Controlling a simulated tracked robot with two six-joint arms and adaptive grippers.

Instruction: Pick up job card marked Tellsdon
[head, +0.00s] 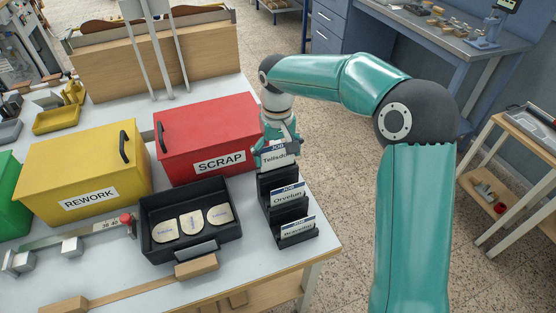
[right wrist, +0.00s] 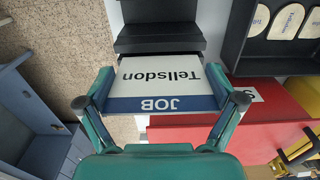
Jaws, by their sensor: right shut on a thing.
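The job card marked Tellsdon (head: 275,157) is white with a blue JOB band. It shows upside down in the right wrist view (right wrist: 160,82). My right gripper (head: 276,143) is shut on this card, with a finger at each side of its blue band. The card is at the back of the black stepped card rack (head: 299,239); I cannot tell whether its lower edge is still in the slot. Cards marked Ocvelun (head: 287,197) and Bravollo (head: 297,228) stand in the lower steps. My left gripper is not in view.
A red SCRAP box (head: 205,128) stands close to the left of the right gripper. A yellow REWORK box (head: 80,170) is further left. A black tray (head: 152,212) with several pale pieces lies left of the rack. The table's right edge is near the rack.

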